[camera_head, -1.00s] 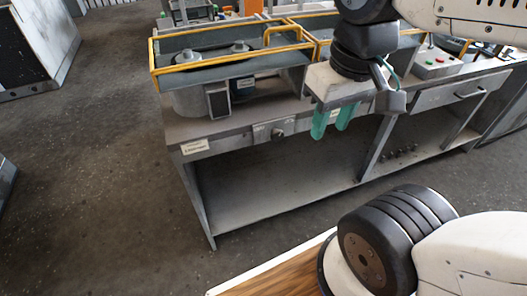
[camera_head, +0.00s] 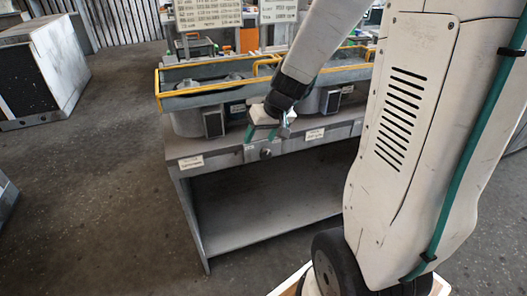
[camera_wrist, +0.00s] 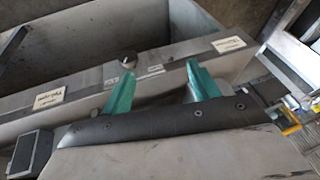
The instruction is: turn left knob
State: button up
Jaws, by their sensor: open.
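The left knob (camera_head: 265,153) is a small dark round knob on the front edge of the grey bench, below my gripper in the head view. In the wrist view the knob (camera_wrist: 128,57) shows just beyond the tip of the left green finger, not between the fingers. My gripper (camera_head: 261,136) has two green fingers spread apart with nothing between them. It also shows in the wrist view (camera_wrist: 160,84). It is close to the knob; whether a finger touches it I cannot tell.
A label plate (camera_head: 190,162) is on the bench front to the left, another (camera_head: 315,134) to the right. Grey housings with a yellow rail (camera_head: 205,90) stand on the bench behind my gripper. The floor (camera_head: 110,190) left of the bench is clear.

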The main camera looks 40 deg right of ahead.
jog(key=m+h, duration=0.1)
send_near(267, 152)
notch_tip(267, 152, down, 2)
jog(key=shift+w+x, duration=0.15)
jog(key=shift+x, duration=1.95)
jog(key=shift+w+x, duration=0.15)
jog(key=shift+x, duration=1.9)
jog(key=shift+r, duration=0.1)
jog(key=c, duration=1)
